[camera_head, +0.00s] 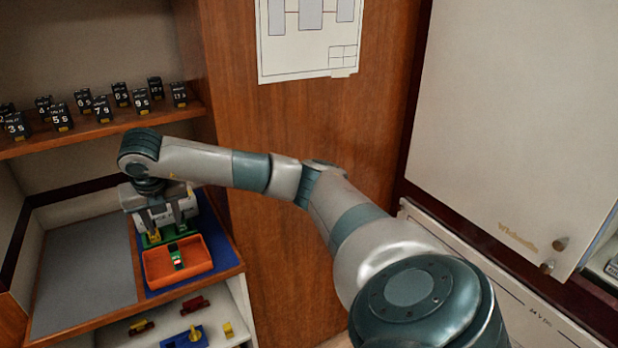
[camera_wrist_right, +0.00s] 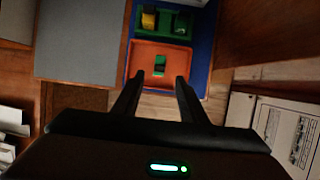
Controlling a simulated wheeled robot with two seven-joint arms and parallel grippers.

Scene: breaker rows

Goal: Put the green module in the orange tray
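The green module (camera_head: 176,258) is a small green and dark block with a pale mark. It lies inside the orange tray (camera_head: 152,277), near its middle. In the right wrist view the module (camera_wrist_right: 159,66) also shows inside the orange tray (camera_wrist_right: 140,48). My right gripper (camera_head: 168,224) hangs above the back of the trays, apart from the module. In the wrist view its two fingers (camera_wrist_right: 159,80) are spread with nothing between them, so it is open. My left gripper is not in view.
A green tray (camera_wrist_right: 163,34) with a yellow module (camera_wrist_right: 149,21) and a green one sits behind the orange tray on a blue mat (camera_head: 219,243). A grey mat (camera_head: 85,265) lies to the left, bare. Several black labelled blocks (camera_head: 103,109) stand on the shelf above.

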